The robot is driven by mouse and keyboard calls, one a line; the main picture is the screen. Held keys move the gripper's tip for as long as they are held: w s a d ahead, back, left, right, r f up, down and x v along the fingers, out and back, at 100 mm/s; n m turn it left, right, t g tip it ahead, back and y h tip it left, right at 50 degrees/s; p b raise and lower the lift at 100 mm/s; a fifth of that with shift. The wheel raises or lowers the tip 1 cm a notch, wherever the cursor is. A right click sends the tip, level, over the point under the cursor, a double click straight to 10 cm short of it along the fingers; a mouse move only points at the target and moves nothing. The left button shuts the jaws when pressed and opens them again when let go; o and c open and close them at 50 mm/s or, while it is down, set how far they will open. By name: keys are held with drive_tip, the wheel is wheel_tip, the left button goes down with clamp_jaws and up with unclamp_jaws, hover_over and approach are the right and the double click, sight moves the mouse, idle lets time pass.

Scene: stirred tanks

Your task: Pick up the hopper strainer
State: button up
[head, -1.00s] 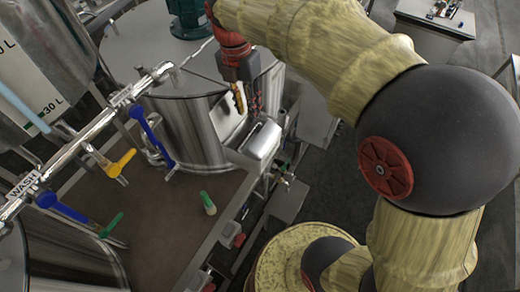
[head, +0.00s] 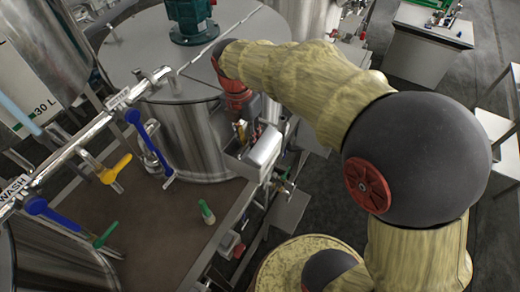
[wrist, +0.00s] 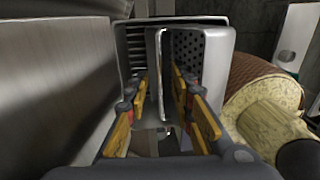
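The perforated metal piece (wrist: 188,52), which looks like the hopper strainer, stands upright ahead of my gripper in the wrist view. A slotted metal piece (wrist: 135,42) stands to its left, and a thin bright upright edge shows between them. My gripper (wrist: 161,82) is open, its yellow-padded fingers on either side of that edge. I see no clear grip on anything, and cannot tell whether the fingers touch the metal. In the head view my gripper (head: 242,132) is beside a shiny metal box (head: 263,150) at the tank's side; the strainer cannot be made out there.
A large steel tank (head: 190,140) stands close left of my gripper, its wall (wrist: 50,80) filling the wrist view's left. A brown worktop (head: 150,220) holds a small green-topped item (head: 207,211). A pipe with coloured valve handles (head: 110,115) runs along the left.

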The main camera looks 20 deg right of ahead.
drive_tip(key=shift+f, duration=0.6)
drive_tip(key=shift+s, duration=0.1)
drive_tip(key=shift+c, duration=0.4)
clamp_jaws()
